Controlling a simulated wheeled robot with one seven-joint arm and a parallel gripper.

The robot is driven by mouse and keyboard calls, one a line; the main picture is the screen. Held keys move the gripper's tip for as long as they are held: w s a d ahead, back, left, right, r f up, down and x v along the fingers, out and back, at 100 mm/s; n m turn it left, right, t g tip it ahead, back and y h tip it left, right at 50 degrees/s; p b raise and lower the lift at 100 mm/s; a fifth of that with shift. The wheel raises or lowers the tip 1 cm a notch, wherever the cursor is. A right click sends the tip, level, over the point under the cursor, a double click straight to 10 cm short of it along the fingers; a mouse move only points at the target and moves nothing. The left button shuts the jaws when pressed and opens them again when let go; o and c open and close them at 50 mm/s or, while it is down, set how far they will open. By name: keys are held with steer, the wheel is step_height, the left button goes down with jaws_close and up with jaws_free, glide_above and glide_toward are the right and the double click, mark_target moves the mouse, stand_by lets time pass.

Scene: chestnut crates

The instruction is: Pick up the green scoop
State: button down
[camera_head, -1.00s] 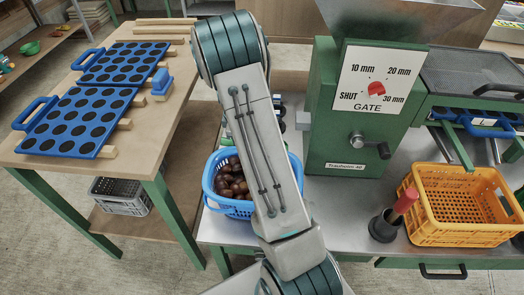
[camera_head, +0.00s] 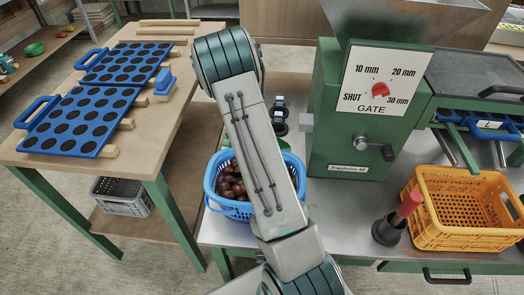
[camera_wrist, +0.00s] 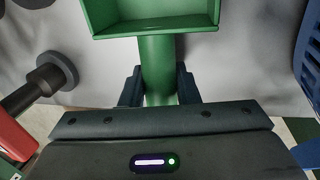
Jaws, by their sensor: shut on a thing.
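The green scoop (camera_wrist: 158,62) fills the top middle of the wrist view, its open box-shaped pan at the upper edge and its round handle running down from it. My gripper (camera_wrist: 158,92) is shut on the handle, with one dark finger on each side. The pan's far end is cut off by the frame. In the head view my gripper is out of sight behind my arm. Only a small green patch shows there, by the blue basket's far rim, and I cannot tell whether it is the scoop.
The blue basket (camera_head: 238,208) of chestnuts stands on the metal bench, partly behind my arm. The green machine (camera_head: 345,150) is right of it. A red-handled tool (camera_head: 400,220) and an orange crate (camera_head: 425,241) stand further right. Blue trays (camera_head: 75,120) lie on the left table.

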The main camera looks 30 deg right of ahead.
step_height(320, 180, up, 10)
steer(key=shift+r+p, duration=0.1)
steer(key=shift+p, duration=0.7)
steer(key=c, duration=1.9)
jaws_free()
jaws_close()
